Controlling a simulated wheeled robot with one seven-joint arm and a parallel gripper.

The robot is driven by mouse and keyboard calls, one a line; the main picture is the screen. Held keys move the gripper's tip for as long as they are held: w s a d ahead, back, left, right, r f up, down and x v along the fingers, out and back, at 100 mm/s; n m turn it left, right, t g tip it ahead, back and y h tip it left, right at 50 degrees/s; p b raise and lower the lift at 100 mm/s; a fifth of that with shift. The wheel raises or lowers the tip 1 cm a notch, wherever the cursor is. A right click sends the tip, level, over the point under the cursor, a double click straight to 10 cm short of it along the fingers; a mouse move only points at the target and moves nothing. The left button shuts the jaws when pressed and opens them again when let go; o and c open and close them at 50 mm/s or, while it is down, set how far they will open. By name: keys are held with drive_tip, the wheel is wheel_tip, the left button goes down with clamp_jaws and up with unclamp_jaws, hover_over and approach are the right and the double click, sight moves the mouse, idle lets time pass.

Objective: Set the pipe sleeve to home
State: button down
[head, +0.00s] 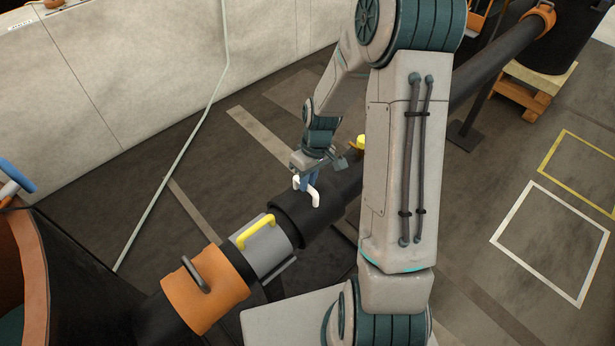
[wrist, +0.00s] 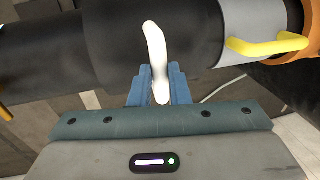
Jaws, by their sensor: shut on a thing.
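A black pipe sleeve (head: 310,219) with a white handle (head: 315,198) sits around a dark pipe (head: 482,77) that runs diagonally through the head view. My gripper (head: 307,181) is at the handle from above and behind. In the wrist view the blue fingers of my gripper (wrist: 159,84) are shut on the white handle (wrist: 155,45), one finger on each side. The sleeve (wrist: 195,40) fills the middle of that view. Its end lies close against a grey band (wrist: 254,18); I cannot tell whether they touch.
The grey band carries a yellow handle (head: 256,231). Beyond it is an orange collar (head: 205,290) with a dark handle. Another yellow piece (head: 361,142) shows partly behind my arm. A pale wall (head: 110,80) stands behind; the floor at right (head: 500,180) is open.

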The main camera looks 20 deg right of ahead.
drive_tip(key=shift+a, duration=0.15)
drive_tip(key=c, duration=1.4)
unclamp_jaws()
drive_tip(key=shift+a, duration=0.2)
drive_tip(key=shift+o, duration=0.2)
drive_tip(key=shift+d, duration=0.1)
wheel_tip(320, 180, up, 14)
drive_tip(key=w+d, duration=0.1)
drive_tip(key=d, duration=0.1)
drive_tip(key=shift+d+f+b, duration=0.2)
drive_tip(key=shift+b, duration=0.1)
drive_tip(key=shift+w, duration=0.1)
drive_tip(key=s+a+r+m+t+h, duration=0.1)
drive_tip(key=s+r, duration=0.3)
drive_tip(key=s, duration=0.5)
drive_tip(key=s+a+r+m+t+h, duration=0.1)
drive_tip(key=s+r+m+t, duration=0.2)
drive_tip(key=s, duration=0.5)
drive_tip(key=shift+s+a+r+m, duration=0.2)
drive_tip(key=shift+s+r+m, duration=0.2)
drive_tip(key=shift+r+m, duration=0.3)
